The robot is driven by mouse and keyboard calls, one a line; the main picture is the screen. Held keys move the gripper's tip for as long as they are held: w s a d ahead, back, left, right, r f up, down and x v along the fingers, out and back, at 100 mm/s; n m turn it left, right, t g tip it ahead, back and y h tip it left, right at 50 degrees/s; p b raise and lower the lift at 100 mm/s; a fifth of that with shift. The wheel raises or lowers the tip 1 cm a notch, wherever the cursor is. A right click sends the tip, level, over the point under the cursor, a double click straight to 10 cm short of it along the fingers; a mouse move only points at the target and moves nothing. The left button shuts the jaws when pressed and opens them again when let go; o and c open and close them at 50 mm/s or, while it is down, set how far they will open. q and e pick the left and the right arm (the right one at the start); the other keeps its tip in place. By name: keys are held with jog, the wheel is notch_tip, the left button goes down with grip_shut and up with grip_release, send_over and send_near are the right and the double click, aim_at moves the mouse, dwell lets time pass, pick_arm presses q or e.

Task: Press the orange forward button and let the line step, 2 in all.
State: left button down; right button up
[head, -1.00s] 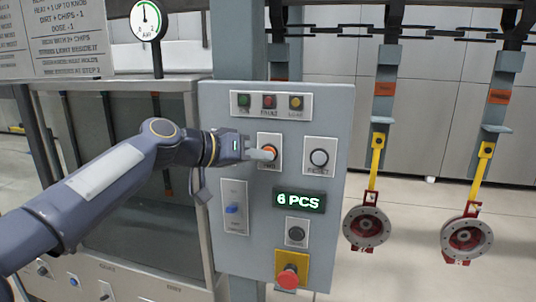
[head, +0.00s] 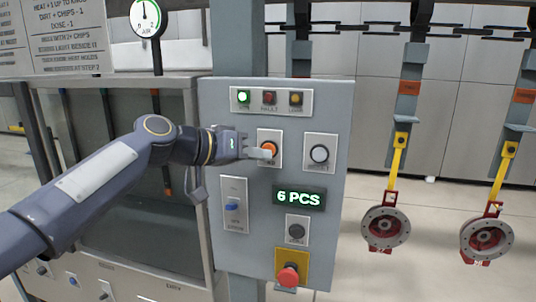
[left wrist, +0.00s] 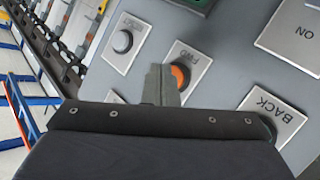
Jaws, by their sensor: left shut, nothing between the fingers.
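The orange forward button (head: 269,148) sits on a light plate in the upper left of the grey control panel (head: 330,110). In the left wrist view, the orange button (left wrist: 180,76) shows beside my fingertips, on a plate marked FWD. My left gripper (head: 264,154) is shut and empty, with its tips at the button's lower left; I cannot tell whether they touch it. The green lamp (head: 243,97) at the panel's top is lit. The display (head: 299,198) reads 6 PCS. My right gripper is not in view.
A white-grey button (head: 319,154), a blue switch (head: 233,205), a dark button (head: 297,231) and a red mushroom button (head: 288,275) share the panel. To the right, red-and-grey round parts (head: 386,228) hang on yellow hooks (head: 397,155) from an overhead chain (head: 385,29).

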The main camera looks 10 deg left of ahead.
pick_arm(q)
jog(key=shift+s, duration=0.1)
jog(key=s+b, duration=0.2)
jog(key=s, duration=0.3)
jog(key=shift+a, duration=0.1)
dwell(0.4)
dwell(0.4)
jog(key=s+a+f+n+g+y, duration=0.2)
jog(key=s+f+y, duration=0.1)
jog(key=s+f, duration=1)
jog(key=s+a+f+n+g+y, duration=0.2)
jog(key=s+f, duration=1)
jog(key=f, duration=0.8)
jog(key=shift+s+a+n+g+y, duration=0.4)
jog(key=shift+n+y, duration=0.3)
jog(key=shift+y, duration=0.1)
jog(key=shift+r, duration=0.15)
dwell(0.9)
